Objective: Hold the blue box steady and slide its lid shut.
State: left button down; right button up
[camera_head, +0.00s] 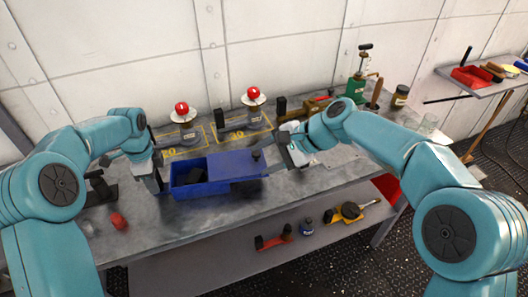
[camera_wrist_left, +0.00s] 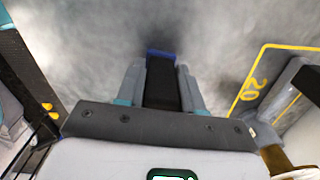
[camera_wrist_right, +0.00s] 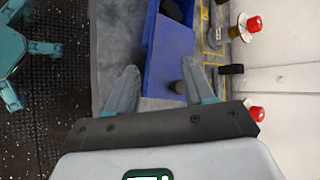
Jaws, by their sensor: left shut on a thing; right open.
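The blue box (camera_head: 205,190) stands on the grey bench, its left part open with a dark object (camera_head: 193,176) inside. Its blue lid (camera_head: 232,164) covers the right part and reaches past it to the right; a dark knob (camera_head: 256,155) shows near its right end. My left gripper (camera_head: 160,181) is at the box's left end, shut on a black grip (camera_wrist_left: 162,85) with a blue edge beyond it. My right gripper (camera_head: 284,157) is open at the lid's right end. In the right wrist view the lid (camera_wrist_right: 168,65) reaches between the spread fingers; contact is unclear.
Two red-topped domes (camera_head: 182,109) (camera_head: 254,96) stand behind the box near yellow markings. A green device (camera_head: 357,88) and a jar (camera_head: 400,95) stand at the back right. A red object (camera_head: 118,221) lies front left. Bare bench lies in front of the box.

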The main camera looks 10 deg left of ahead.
aim_at(259, 154)
jog(key=w+d+f+m+t+y, duration=0.25)
jog(key=d+m+t, duration=0.4)
jog(key=m, duration=0.85)
jog(key=shift+g, duration=0.85)
jog(key=x, duration=1)
jog(key=shift+w, duration=0.3)
